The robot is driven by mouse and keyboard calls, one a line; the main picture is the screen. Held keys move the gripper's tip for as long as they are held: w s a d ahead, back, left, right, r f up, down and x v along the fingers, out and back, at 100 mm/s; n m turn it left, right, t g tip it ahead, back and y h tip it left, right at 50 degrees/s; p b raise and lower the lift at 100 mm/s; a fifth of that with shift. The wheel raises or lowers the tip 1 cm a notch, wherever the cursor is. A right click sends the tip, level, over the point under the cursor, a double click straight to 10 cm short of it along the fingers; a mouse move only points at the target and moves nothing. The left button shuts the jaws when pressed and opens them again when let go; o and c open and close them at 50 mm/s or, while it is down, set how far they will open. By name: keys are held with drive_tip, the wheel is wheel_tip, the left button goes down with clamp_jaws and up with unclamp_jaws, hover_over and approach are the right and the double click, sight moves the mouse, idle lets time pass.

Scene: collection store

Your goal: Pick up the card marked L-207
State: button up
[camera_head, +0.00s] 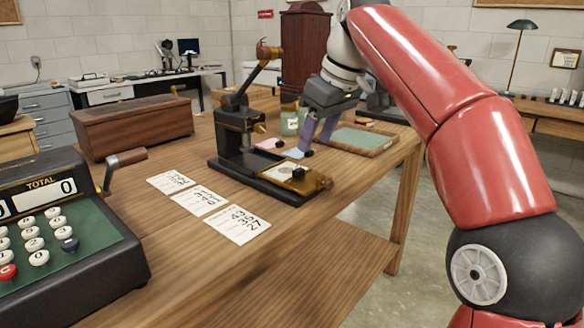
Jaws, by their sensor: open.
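Three white cards lie in a slanting row on the wooden table: a far card (170,182), a middle card (200,200) and a near card (237,224). Each has dark handwriting, too small to read surely, so I cannot tell which is marked L-207. My gripper (317,143) is open and points down near the blue card, right of the press. I cannot tell its exact height or whether it touches anything.
The black lever press (240,135) with a brass-coloured plate stands between the white cards and my gripper. A green-lined tray (362,140) is at right, a jar (289,122) behind. A wooden box (135,125) and a cash register (62,235) are at left.

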sight(302, 171)
drive_tip(key=shift+w+f, duration=0.25)
drive_tip(key=shift+w, duration=0.1)
drive_tip(key=b+x, duration=0.1)
drive_tip(key=x, duration=0.1)
drive_tip(key=b+x, duration=0.1)
drive_tip(key=x, duration=0.1)
drive_tip(key=b+x, duration=0.1)
drive_tip(key=x, duration=0.1)
drive_tip(key=shift+s+a+f, duration=0.25)
drive_tip(key=shift+f, duration=0.15)
drive_tip(key=shift+c, duration=0.2)
clamp_jaws()
